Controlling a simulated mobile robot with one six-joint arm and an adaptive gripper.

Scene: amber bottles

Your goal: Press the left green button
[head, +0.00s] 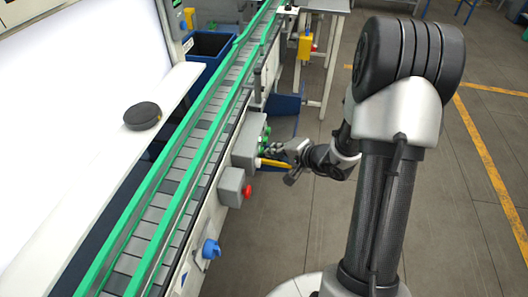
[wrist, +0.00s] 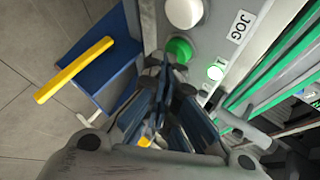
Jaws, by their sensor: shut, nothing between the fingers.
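A grey control box (head: 247,140) with small green buttons (head: 266,132) is mounted on the side of the conveyor. In the wrist view its panel (wrist: 208,42) carries a green button (wrist: 178,48), a brightly lit greenish-white button (wrist: 215,73) and a large white button (wrist: 184,12) beside a JOG label. My gripper (head: 270,151) is shut and empty, its tips at the face of the box. In the wrist view the fingertips (wrist: 164,66) lie just beside the green button and overlap its lower edge. I cannot tell whether they touch it.
A yellow bar (wrist: 75,70) and a blue bin (wrist: 104,75) lie close beside the gripper. A grey box with a red button (head: 247,191) and a blue knob (head: 211,248) sit nearer along the conveyor (head: 150,225). The floor to the right is open.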

